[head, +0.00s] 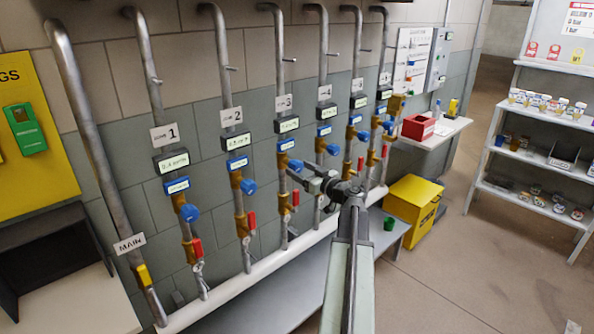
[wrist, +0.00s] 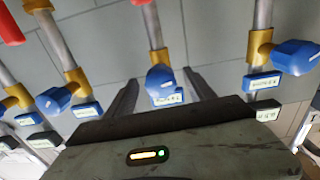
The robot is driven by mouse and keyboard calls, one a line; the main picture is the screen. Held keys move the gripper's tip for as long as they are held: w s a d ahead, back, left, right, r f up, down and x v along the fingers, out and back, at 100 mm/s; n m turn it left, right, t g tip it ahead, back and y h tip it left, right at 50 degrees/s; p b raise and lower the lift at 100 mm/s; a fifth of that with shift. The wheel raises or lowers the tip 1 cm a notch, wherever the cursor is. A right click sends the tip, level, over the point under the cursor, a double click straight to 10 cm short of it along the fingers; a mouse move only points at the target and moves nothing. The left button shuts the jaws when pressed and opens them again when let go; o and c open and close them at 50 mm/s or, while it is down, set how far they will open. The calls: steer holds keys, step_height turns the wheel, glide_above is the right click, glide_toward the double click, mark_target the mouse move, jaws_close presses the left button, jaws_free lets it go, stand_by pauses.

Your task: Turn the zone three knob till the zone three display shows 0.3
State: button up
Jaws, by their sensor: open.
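The zone three pipe carries a white label "3" (head: 285,103). Below it is the zone three display (head: 288,125), whose reading is too small to make out, and a blue plate (head: 286,145). The blue zone three knob (head: 295,165) sits lower on a brass fitting. My gripper (head: 303,177) is close in front of it. In the wrist view, upside down, a blue knob (wrist: 160,77) with a pale mark lies between the two open fingers of my gripper (wrist: 161,82). I cannot tell whether they touch it. The display is hidden there behind my gripper's body.
Neighbouring zone knobs stand at left (head: 249,187) and right (head: 332,149); they flank my gripper in the wrist view too. A red lever (head: 295,197) sits just below the zone three knob. A yellow box (head: 412,208) stands on the floor at right, where there is free floor.

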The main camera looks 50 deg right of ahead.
steer(key=shift+w, duration=0.5)
steer(key=c, duration=1.4)
steer(key=shift+o, duration=0.2)
steer(key=m, duration=0.4)
steer(key=o, duration=1.4)
steer(key=shift+c, duration=0.2)
steer(key=shift+s, duration=0.1)
steer(key=s, duration=0.7)
steer(key=shift+s+a, duration=0.35)
steer(key=shift+a, duration=0.05)
